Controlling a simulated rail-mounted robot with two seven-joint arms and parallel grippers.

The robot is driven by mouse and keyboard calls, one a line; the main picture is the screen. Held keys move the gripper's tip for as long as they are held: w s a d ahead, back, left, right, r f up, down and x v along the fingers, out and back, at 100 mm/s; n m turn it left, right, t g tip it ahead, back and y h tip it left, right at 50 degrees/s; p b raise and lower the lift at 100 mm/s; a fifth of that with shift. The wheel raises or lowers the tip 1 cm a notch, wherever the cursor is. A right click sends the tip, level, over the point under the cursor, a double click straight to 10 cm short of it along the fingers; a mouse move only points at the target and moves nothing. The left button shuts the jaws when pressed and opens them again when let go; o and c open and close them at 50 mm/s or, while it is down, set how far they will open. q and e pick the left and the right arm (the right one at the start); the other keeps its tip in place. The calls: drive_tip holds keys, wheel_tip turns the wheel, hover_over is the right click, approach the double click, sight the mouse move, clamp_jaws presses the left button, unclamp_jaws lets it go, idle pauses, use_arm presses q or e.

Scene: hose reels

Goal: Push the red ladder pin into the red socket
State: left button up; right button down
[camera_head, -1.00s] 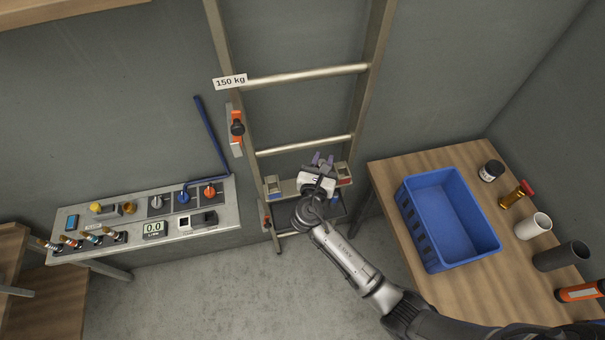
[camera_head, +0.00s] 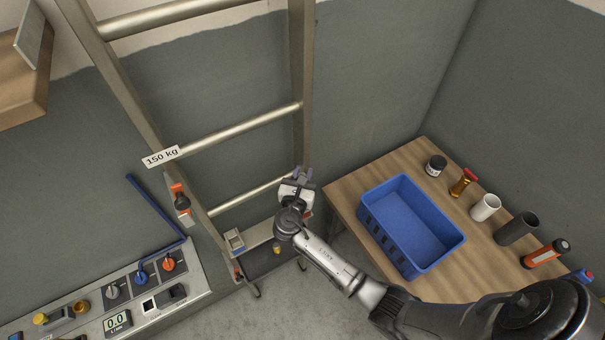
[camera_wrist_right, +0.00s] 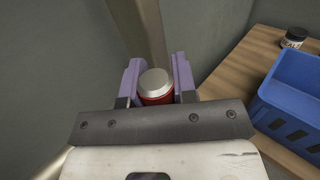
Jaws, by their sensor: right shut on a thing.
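My right gripper (camera_head: 302,174) is at the lower part of the ladder's right rail (camera_head: 302,90). In the right wrist view its purple fingers (camera_wrist_right: 157,82) are shut on a red cylinder with a silver end (camera_wrist_right: 155,84), which appears to be the red ladder pin. The ladder rail (camera_wrist_right: 143,30) shows just beyond it. In the head view the gripper hides the pin. A small red patch (camera_head: 308,214) shows beside the gripper at the ladder's foot; it may be part of the red socket, but I cannot tell. How far the pin is in cannot be seen. My left gripper is not in view.
A blue crate (camera_head: 412,275) stands on the wooden table (camera_head: 345,192) to the right, with several bottles and cups behind it. A control panel (camera_head: 205,283) with knobs is at lower left. An orange bracket with a black knob (camera_head: 181,200) is by the ladder's left rail.

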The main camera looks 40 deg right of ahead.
drive_tip(key=shift+f+b, duration=1.65)
drive_tip(key=shift+f, duration=1.25)
drive_tip(key=shift+p, duration=0.75)
drive_tip(key=shift+f+b, duration=2.05)
drive_tip(key=shift+f, duration=0.75)
drive_tip(key=c, duration=0.8)
unclamp_jaws()
drive_tip(key=b+v, duration=0.1)
drive_tip(key=v, duration=1.2)
drive_tip(key=shift+s+a, duration=0.25)
drive_tip(key=shift+a, duration=0.1)
